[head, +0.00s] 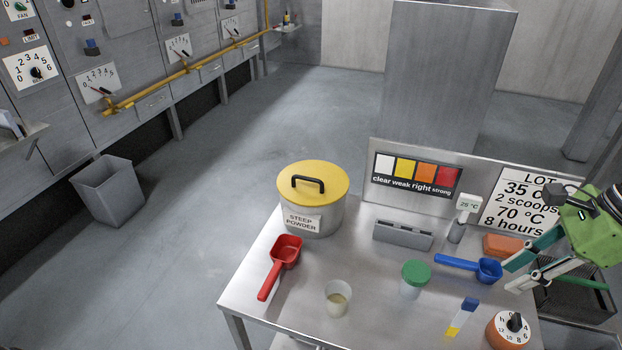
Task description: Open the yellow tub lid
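The yellow tub lid (328,176) sits flat on the metal tub (331,215) labelled "STEEP POWDER", at the back left of the steel table (259,273). A black arched handle (308,182) stands on the lid. The lid appears closed all round, and the tub's inside is hidden. My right gripper (506,279) is at the table's right side, close to the blue scoop, far from the lid. My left gripper is not in view.
A red scoop (285,250) lies in front of the tub. A cup (338,298), a green-lidded jar (415,278), a blue scoop (488,270), a grey holder (402,235) and an orange timer (508,332) occupy the table. An upright panel (480,190) lines its back edge.

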